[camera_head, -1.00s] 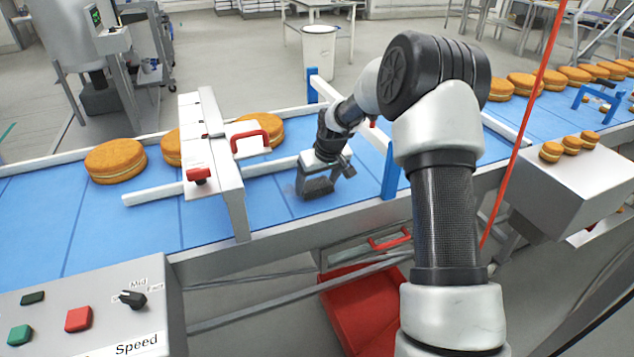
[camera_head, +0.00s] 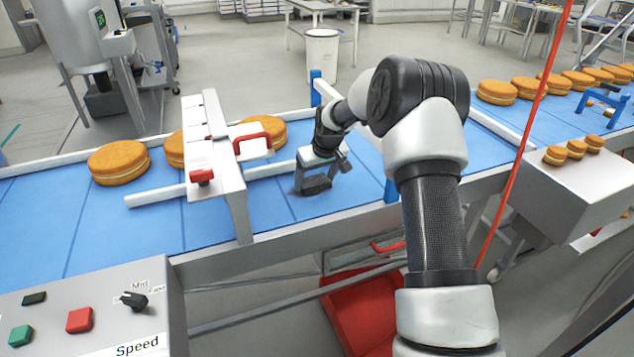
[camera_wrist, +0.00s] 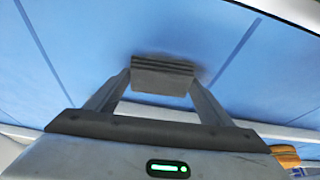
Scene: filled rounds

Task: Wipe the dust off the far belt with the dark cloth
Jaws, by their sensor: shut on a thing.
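My gripper (camera_head: 316,178) is low over the blue belt (camera_head: 274,203), between the white guard frame and a blue post. It is shut on the dark cloth (camera_head: 316,186), a folded grey pad that seems to rest on the belt. In the wrist view the cloth (camera_wrist: 162,75) sits between both fingertips, with the blue belt (camera_wrist: 90,35) under it. A faint darker smudge shows on the belt beside the cloth in the wrist view. I cannot tell how much dust lies under the cloth.
A white guard frame (camera_head: 215,155) with red handles spans the belt to the left. Filled rounds (camera_head: 119,162) stand behind it, and several more line the belt at right. A speed control box (camera_head: 90,310) is at lower left. A red cable (camera_head: 522,150) hangs at right.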

